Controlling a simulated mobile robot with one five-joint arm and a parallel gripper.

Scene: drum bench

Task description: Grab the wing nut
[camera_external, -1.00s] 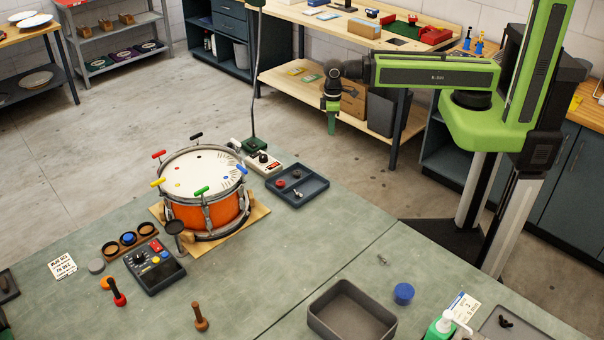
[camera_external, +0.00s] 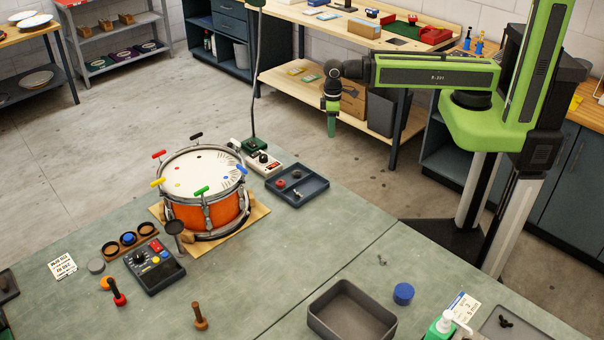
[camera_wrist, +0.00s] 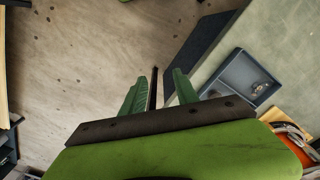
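A small dark piece with two wing-like lobes (camera_external: 505,322), which looks like a wing nut, lies on a grey tray (camera_external: 487,329) at the front right of the bench. A small metallic piece (camera_external: 382,260) lies bare on the bench behind the grey bin, and another silvery piece (camera_external: 297,194) lies in the blue-grey compartment tray (camera_external: 319,190); both are too small to identify surely. My gripper (camera_external: 332,132) hangs pointing down beyond the bench's far edge, away from all of these. In the wrist view its green fingers (camera_wrist: 158,88) stand apart with nothing held.
An orange drum (camera_external: 197,213) with coloured keys stands left of the compartment tray. A lamp stem (camera_external: 255,90) rises behind it. The bench middle is clear.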

